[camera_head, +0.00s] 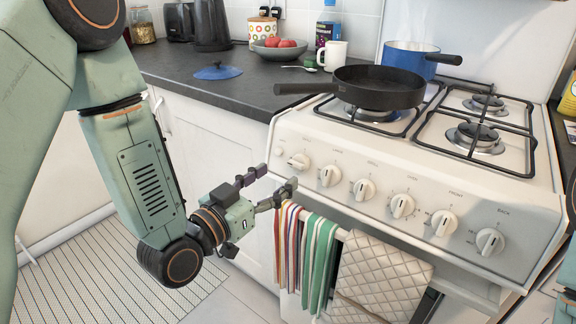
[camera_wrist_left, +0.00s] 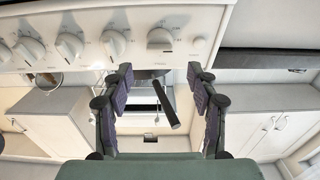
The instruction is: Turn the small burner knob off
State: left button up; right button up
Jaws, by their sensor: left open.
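A row of several white knobs runs along the front panel of the white stove (camera_head: 420,180). The leftmost knob (camera_head: 299,161) is close to my left gripper (camera_head: 277,178); the knob (camera_head: 330,175) beside it is farther right. I cannot tell from the labels which knob is for the small burner. My left gripper is open and empty, its fingertips in front of the panel's left end, apart from the knobs. In the left wrist view, a knob (camera_wrist_left: 160,41) shows just beyond the open fingertips (camera_wrist_left: 159,73). My right gripper is out of view.
Striped towels (camera_head: 306,250) and a quilted cloth (camera_head: 380,278) hang below the knobs, close under my left gripper. A black frying pan (camera_head: 378,88) has its handle over the counter (camera_head: 200,82). A blue pot (camera_head: 411,60) stands behind.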

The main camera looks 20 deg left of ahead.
aim_at(295, 164)
pick_arm(q)
jog(key=shift+b+x, duration=0.6)
jog(key=shift+x, duration=2.45)
jog(key=shift+c, duration=0.3)
jog(key=c, duration=1.1)
